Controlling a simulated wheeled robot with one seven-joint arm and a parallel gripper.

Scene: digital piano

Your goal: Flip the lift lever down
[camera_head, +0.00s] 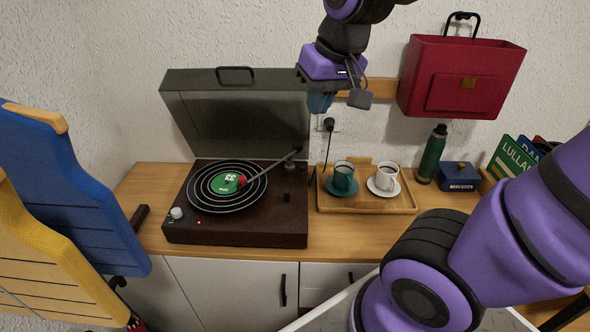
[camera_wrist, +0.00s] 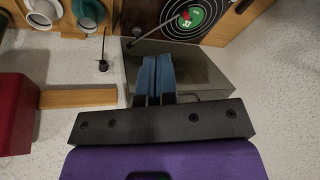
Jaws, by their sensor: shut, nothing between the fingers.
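The record player (camera_head: 235,235) stands on the wooden counter with its dark lid (camera_head: 240,125) raised. A black record (camera_head: 205,200) with a green label lies on the platter. The tonearm (camera_head: 265,167) reaches over the record, with its red head at the label. A small dark control (camera_head: 287,197) sits on the deck's right side. I cannot clearly tell the lift lever from the tonearm base. My gripper (camera_head: 320,103) is shut and empty, above and right of the tonearm base, near the lid's right edge. In the wrist view its blue fingers (camera_wrist: 158,62) are together in front of the lid.
A wooden tray (camera_head: 365,205) with a teal cup (camera_head: 343,178) and a white cup (camera_head: 387,177) stands right of the player. A green bottle (camera_head: 432,155) and blue tin (camera_head: 459,177) are farther right. A red bag (camera_head: 462,78) hangs on the wall.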

